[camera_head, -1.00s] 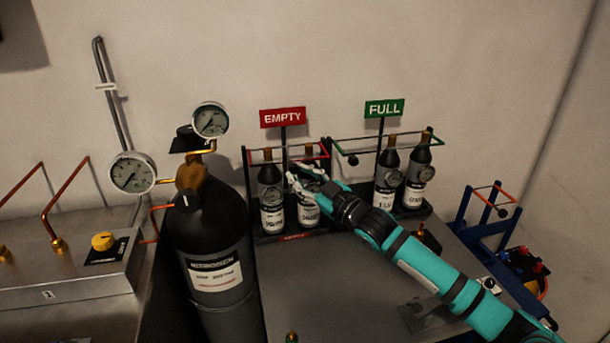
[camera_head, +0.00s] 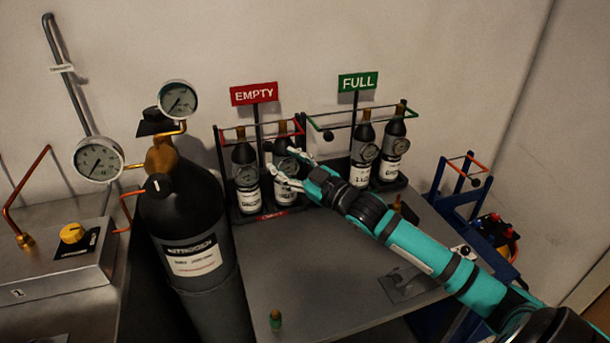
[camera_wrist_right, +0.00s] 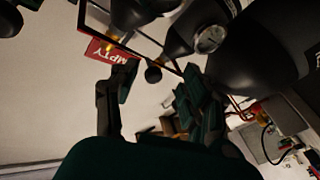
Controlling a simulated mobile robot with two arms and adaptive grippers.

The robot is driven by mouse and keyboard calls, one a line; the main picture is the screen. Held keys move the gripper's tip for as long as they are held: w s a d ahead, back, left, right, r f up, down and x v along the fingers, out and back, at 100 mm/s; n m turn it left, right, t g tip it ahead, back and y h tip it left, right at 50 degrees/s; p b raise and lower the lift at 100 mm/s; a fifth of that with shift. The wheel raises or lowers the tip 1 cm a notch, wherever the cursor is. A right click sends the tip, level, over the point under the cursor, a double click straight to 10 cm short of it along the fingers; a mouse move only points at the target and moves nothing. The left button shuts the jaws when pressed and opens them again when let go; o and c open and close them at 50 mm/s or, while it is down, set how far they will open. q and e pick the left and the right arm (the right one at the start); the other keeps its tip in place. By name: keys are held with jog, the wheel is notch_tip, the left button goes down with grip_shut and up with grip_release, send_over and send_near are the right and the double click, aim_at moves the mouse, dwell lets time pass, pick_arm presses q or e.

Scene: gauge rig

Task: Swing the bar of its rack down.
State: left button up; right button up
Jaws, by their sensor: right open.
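The EMPTY rack (camera_head: 224,180) holds two dark bottles (camera_head: 245,170) (camera_head: 284,185), and its red bar (camera_head: 262,136) is raised across their necks. My right gripper (camera_head: 286,166) is open in front of the right bottle of the EMPTY rack. In the right wrist view, a black ball knob (camera_wrist_right: 153,75) shows between and beyond the open fingers (camera_wrist_right: 158,98), apparently untouched. My left gripper is not in view.
A large nitrogen cylinder (camera_head: 192,235) with gauges stands left of the racks. A small green-capped fitting (camera_head: 275,320) is on the table's (camera_head: 320,265) front part. A blue stand (camera_head: 460,195) is at the right. The table's middle is clear.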

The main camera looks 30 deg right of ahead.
jog(key=v, duration=0.7)
jog(key=shift+s, duration=0.3)
